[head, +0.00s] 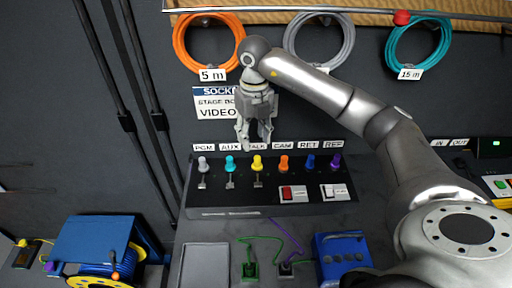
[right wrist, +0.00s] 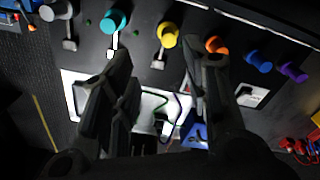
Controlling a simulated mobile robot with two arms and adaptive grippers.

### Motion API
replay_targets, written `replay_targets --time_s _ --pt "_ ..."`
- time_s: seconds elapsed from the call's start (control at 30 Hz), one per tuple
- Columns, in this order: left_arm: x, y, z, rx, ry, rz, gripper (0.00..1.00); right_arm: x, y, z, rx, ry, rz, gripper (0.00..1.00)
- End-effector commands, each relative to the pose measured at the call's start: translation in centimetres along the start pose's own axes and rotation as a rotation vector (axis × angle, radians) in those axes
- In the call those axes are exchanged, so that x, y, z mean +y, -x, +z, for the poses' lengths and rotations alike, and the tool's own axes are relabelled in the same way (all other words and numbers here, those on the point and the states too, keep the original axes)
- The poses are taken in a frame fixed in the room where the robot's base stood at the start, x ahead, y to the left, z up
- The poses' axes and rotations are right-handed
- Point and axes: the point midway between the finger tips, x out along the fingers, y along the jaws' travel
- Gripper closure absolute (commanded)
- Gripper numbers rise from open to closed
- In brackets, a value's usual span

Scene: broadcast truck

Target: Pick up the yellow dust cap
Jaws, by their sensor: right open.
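The yellow dust cap (head: 257,162) sits on the black connector panel (head: 270,205), under the TALK label, between a cyan cap and an orange cap. In the right wrist view the yellow cap (right wrist: 167,34) shows at upper middle, beyond the fingertips, with a small tag hanging near it. My right gripper (head: 255,146) is open and points down, just above the panel row and close to the yellow cap. In the right wrist view its two fingers (right wrist: 157,68) are spread with nothing between them. My left gripper is not in view.
Neighbouring caps, cyan (head: 230,163) and orange (head: 284,162), stand close on either side. Red and white switches (head: 293,193) are on the panel's right. A blue box (head: 343,254) and thin cables lie in front. A blue cable reel (head: 98,245) stands at left.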

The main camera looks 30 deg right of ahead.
Motion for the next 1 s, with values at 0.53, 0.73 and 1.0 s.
replay_targets --time_s 0.53,0.73,1.0 --pt "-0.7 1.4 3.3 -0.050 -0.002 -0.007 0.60 -1.0 -5.2 -0.1 -0.007 -0.009 -0.036 0.57" --pt "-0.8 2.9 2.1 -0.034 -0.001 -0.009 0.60 -1.1 -7.6 -0.2 -0.002 -0.010 -0.036 0.57" --pt "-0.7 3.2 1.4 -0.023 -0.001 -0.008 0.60 -1.1 -10.3 -0.1 -0.008 -0.008 -0.035 0.57"
